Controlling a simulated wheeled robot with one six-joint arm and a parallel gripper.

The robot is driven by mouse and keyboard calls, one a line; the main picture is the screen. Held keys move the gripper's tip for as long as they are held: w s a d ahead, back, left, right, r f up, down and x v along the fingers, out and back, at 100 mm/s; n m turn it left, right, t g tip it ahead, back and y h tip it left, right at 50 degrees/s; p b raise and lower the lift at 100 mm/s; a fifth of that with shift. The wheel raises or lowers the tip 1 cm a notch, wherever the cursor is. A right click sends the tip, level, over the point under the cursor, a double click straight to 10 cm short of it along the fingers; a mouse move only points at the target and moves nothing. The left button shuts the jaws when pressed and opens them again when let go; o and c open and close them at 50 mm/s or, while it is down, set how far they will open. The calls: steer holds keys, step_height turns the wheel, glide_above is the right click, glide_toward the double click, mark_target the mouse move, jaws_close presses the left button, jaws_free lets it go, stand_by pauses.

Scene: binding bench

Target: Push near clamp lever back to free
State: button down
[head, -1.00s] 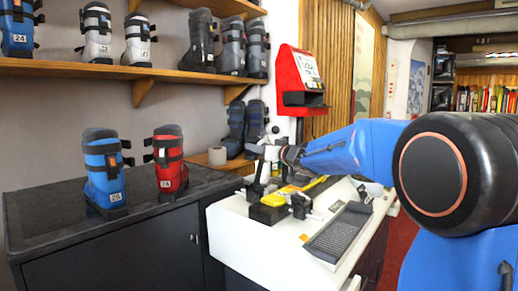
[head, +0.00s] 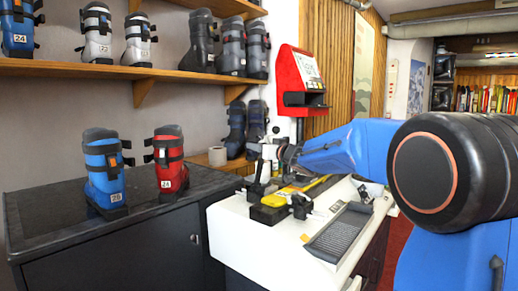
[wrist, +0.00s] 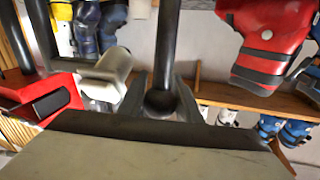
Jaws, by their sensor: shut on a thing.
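A yellow ski (head: 312,187) lies across the white bench, held in black clamps. The near clamp (head: 268,213) is the black block at its near end, with a dark upright lever (head: 262,172) beside my gripper. My gripper (head: 272,158) is above the near end of the ski. In the wrist view, my gripper (wrist: 160,95) has its two fingers on either side of a dark round knob on a black rod (wrist: 168,35), which looks like the lever. The fingers are closed on it. The lever's lower joint is hard to make out.
The white bench (head: 240,230) carries a grey ribbed tray (head: 340,232) at right. A blue boot (head: 104,172) and a red boot (head: 169,160) stand on the dark cabinet (head: 30,225) at left. A red wall unit (head: 300,80) hangs behind. A tape roll (head: 217,156) lies beyond the cabinet.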

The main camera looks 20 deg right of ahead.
steer(key=w+a+f, duration=0.5)
steer(key=w+a, duration=0.1)
steer(key=w, duration=0.3)
steer(key=shift+w+a+f+g, duration=0.25)
steer(key=shift+a+f+g, duration=0.05)
steer(key=shift+a+g, duration=0.1)
stand_by(1.4)
steer(key=c, duration=1.4)
jaws_free()
steer(key=shift+a, duration=0.2)
steer(key=shift+o, duration=0.5)
steer(key=shift+d+r, duration=0.1)
steer(key=shift+r, duration=0.1)
steer(key=shift+d, duration=0.1)
